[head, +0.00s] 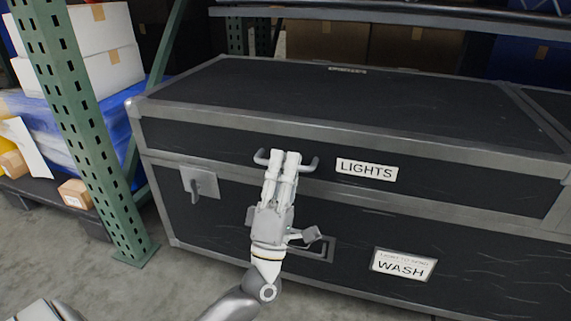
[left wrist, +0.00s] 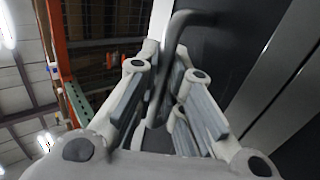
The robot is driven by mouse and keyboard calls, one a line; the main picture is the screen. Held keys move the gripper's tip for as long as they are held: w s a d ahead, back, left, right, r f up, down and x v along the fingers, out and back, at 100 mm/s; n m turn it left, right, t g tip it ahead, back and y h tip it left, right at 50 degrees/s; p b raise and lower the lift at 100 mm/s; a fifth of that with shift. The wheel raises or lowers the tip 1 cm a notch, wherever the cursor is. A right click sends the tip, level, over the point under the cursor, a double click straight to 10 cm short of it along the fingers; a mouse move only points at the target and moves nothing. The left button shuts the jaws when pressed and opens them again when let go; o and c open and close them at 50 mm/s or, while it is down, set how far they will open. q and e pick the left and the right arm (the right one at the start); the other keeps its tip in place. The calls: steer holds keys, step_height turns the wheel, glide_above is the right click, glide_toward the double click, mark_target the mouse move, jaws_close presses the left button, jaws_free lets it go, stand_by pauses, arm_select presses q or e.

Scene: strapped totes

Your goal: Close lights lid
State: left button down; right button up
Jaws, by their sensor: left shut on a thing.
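A large black case with grey metal edging has a lid (head: 350,105) marked by a "LIGHTS" label (head: 366,170). The lid lies flat on the case body (head: 215,225), and I see no clear gap along the seam in the head view. My left gripper (head: 283,160) is shut on the grey lid handle (head: 310,163) at the lid's front face. The handle (left wrist: 182,45) also shows between the fingers in the left wrist view. The fingers hide the handle's middle. My right gripper is not in view.
A latch (head: 200,183) is on the case front at left, and a "WASH" label (head: 403,264) is lower right. A green rack post (head: 85,130) stands left of the case. White boxes (head: 80,50) sit behind it. A shelf beam (head: 400,15) runs above the lid's back.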

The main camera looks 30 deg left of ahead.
arm_select(q)
steer(key=shift+f, duration=0.55)
steer(key=c, duration=1.5)
jaws_free()
steer(key=shift+c, duration=0.2)
steer(key=shift+r, duration=0.1)
steer(key=shift+s, duration=0.1)
steer(key=v, duration=1.2)
steer(key=shift+r, duration=0.1)
